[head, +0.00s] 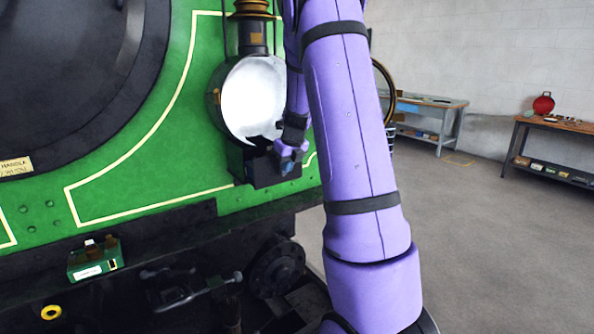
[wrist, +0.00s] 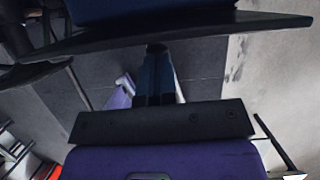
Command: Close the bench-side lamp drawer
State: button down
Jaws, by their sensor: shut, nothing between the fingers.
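A brass-topped lamp with a large white round face (head: 254,98) is mounted on the green tram front. Under it sits a black box-shaped drawer housing (head: 252,166); how far its drawer stands out cannot be told. My gripper (head: 288,167) is at the right part of this housing and covers some of it. In the wrist view the blue fingers (wrist: 157,52) are shut together and empty. Their tips are at or very near the edge of a dark flat plate (wrist: 200,32) with a dark blue part above it; contact is unclear.
My purple arm hides the area right of the lamp. A small green box (head: 94,264) stands on the tram's front ledge at lower left. A workbench (head: 432,103) and a table with a red container (head: 543,103) stand by the wall. The floor at right is clear.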

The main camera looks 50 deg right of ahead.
jog(key=w, duration=0.2)
jog(key=w+d, duration=0.1)
jog(key=w, duration=0.3)
jog(key=shift+w+d, duration=0.2)
jog(key=shift+d, duration=0.05)
